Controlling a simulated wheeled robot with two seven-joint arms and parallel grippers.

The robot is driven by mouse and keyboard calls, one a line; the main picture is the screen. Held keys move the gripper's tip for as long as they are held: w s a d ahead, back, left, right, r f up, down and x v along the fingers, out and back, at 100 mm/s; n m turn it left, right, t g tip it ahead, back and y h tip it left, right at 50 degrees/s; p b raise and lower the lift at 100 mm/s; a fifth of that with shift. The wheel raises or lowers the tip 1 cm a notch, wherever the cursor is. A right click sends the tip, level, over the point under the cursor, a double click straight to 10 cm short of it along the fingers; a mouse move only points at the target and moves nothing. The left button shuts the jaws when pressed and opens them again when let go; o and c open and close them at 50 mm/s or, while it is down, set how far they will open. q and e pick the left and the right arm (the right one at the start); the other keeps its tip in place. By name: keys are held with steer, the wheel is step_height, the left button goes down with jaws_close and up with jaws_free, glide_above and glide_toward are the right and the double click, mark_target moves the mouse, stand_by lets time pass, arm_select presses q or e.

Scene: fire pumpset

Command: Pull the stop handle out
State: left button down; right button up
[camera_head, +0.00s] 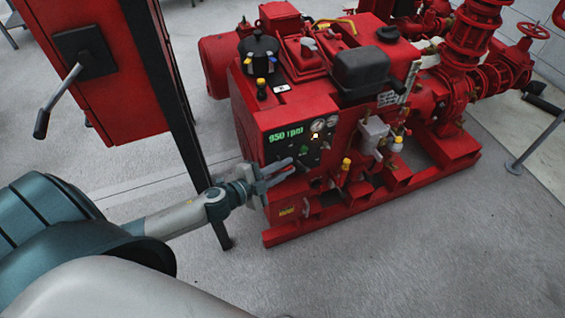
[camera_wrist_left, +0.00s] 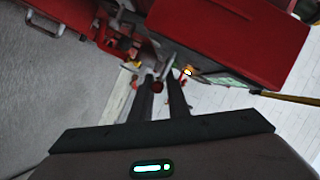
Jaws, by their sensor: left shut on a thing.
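The red pump set's front panel (camera_head: 290,150) carries a green readout, "950 rpm" (camera_head: 285,135), with round gauges (camera_head: 324,123) beside it. My left gripper (camera_head: 284,171) reaches in from the left at the panel's lower edge, its fingers pointing right. In the left wrist view, my left gripper (camera_wrist_left: 165,82) has its two dark fingers close together with a small gap. It is shut on the stop handle (camera_wrist_left: 158,86), of which only a small dark and reddish part shows between the tips. The fingers hide most of the handle. My right gripper is out of view.
A red cabinet (camera_head: 110,100) with a grey lever (camera_head: 55,102) stands on the left, its dark post (camera_head: 170,90) close to my left arm. The pump's red base rail (camera_head: 370,205) runs along the floor. The grey floor (camera_head: 400,270) in front is clear.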

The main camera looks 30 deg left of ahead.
arm_select(q)
steer(key=shift+s+d, duration=0.25)
steer(key=shift+f, duration=0.1)
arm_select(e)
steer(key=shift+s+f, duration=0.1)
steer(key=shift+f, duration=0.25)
arm_select(q)
steer(key=c, duration=2)
jaws_free()
steer(key=shift+a, duration=0.1)
